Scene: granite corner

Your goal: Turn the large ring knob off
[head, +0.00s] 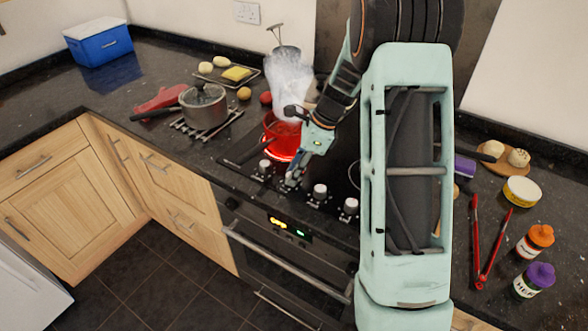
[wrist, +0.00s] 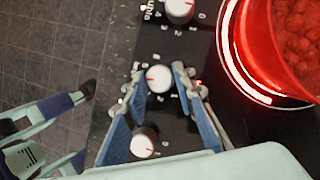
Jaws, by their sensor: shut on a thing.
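A row of white-topped knobs runs along the hob's front edge. My gripper (head: 293,181) reaches down to the second knob from the left. In the wrist view my gripper (wrist: 160,79) has a finger on each side of that knob (wrist: 158,79) and is shut on it. The hob ring (wrist: 240,85) glows bright red under a red pot (head: 283,136), whose contents show in the wrist view. Thick steam rises from the pot.
Neighbouring knobs stand close on both sides: the left knob (head: 264,167) and a right knob (head: 320,192). A lidded steel pot (head: 204,105) stands on a rack further left. Red tongs (head: 484,245) and jars lie at the right. The oven handle (head: 285,262) is below.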

